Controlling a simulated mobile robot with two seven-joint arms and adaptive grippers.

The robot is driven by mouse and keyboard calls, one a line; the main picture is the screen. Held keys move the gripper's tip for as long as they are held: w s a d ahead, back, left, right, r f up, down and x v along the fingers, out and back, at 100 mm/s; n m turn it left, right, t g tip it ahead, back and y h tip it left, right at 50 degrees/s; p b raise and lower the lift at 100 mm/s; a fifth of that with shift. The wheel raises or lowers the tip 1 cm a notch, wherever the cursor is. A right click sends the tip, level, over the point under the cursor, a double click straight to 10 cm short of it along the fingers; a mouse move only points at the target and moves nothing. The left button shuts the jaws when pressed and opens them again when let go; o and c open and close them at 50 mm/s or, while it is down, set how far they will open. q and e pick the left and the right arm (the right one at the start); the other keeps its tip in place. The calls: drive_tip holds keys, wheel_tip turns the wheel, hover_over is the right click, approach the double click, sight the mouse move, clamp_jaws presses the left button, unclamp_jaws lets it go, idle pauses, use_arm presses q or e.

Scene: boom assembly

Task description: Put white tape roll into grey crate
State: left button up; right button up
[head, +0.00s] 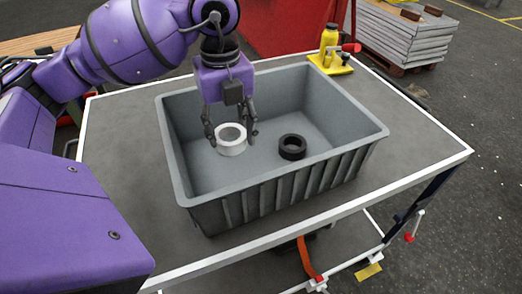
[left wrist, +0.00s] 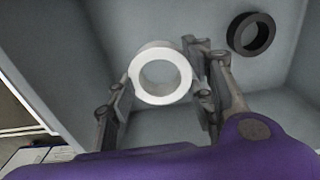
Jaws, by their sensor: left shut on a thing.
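The white tape roll (head: 231,140) is inside the grey crate (head: 280,188), at the left of its floor area in the head view. My left gripper (head: 231,136) reaches down into the crate with one finger on each side of the roll. It is shut on the roll, which also shows between the fingers in the left wrist view (left wrist: 160,73). Whether the roll touches the crate floor is hard to tell. My right gripper is in neither view.
A black tape roll (head: 292,147) lies on the crate floor to the right of the white one. The crate stands on a grey table (head: 410,150) with white edges. A yellow bottle (head: 329,40) on a yellow base stands at the table's back edge. The table's right side is clear.

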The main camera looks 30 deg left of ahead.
sight(230, 140)
use_arm(q)
drive_tip(key=f, duration=0.4)
drive_tip(key=shift+s+f, duration=0.15)
drive_tip(key=shift+s, duration=0.05)
drive_tip(key=shift+w+f, duration=0.15)
drive_tip(key=shift+f, duration=2.05)
drive_tip(key=shift+f, duration=0.15)
drive_tip(key=o, duration=1.2)
wheel_tip(230, 140, up, 12)
drive_tip(key=shift+r, duration=0.15)
